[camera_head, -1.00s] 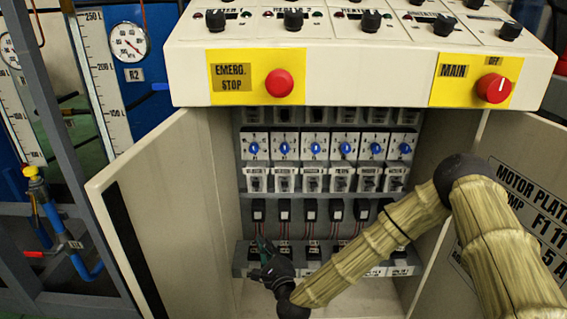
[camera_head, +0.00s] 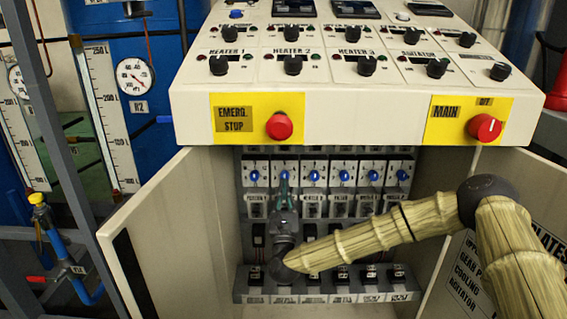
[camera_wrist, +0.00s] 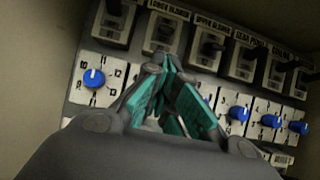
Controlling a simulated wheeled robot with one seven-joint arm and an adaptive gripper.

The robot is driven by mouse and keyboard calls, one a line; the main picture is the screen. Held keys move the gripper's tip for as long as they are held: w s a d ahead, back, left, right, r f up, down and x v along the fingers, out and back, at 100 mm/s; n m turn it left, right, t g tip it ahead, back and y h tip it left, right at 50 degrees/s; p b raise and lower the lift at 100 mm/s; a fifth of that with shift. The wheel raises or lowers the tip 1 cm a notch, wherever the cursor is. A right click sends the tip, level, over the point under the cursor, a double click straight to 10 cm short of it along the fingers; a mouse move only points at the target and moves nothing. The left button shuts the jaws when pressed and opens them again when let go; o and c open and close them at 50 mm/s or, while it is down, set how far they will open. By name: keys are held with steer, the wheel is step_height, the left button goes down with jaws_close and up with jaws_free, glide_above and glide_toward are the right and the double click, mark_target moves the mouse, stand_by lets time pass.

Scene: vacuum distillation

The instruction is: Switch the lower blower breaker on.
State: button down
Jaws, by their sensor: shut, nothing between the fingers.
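The breaker under the "LOWER BLOWER" label (camera_wrist: 162,34) is second from the left in the wrist view's upper row. Its dark toggle shows, but I cannot tell its position. In the head view the top row is mostly hidden under the console's front edge. My gripper (camera_head: 284,177) points up in front of the second dial column in the cabinet. In the wrist view, its teal-padded fingers (camera_wrist: 163,64) are shut and empty. Their tips appear just below the lower blower breaker. I cannot tell whether they touch anything.
Blue dials (camera_wrist: 94,77) lie below the breakers; neighbouring breakers include the "UPPER BLOWER" one (camera_wrist: 207,49). The console (camera_head: 350,115) overhangs the cabinet, with an emergency stop (camera_head: 279,127) and a main switch (camera_head: 484,127). The open left door (camera_head: 165,235) flanks it.

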steer(key=shift+w+r, duration=0.1)
steer(key=x, duration=0.9)
steer(key=shift+w+r, duration=0.15)
steer(key=shift+w, duration=0.15)
steer(key=shift+a, duration=0.1)
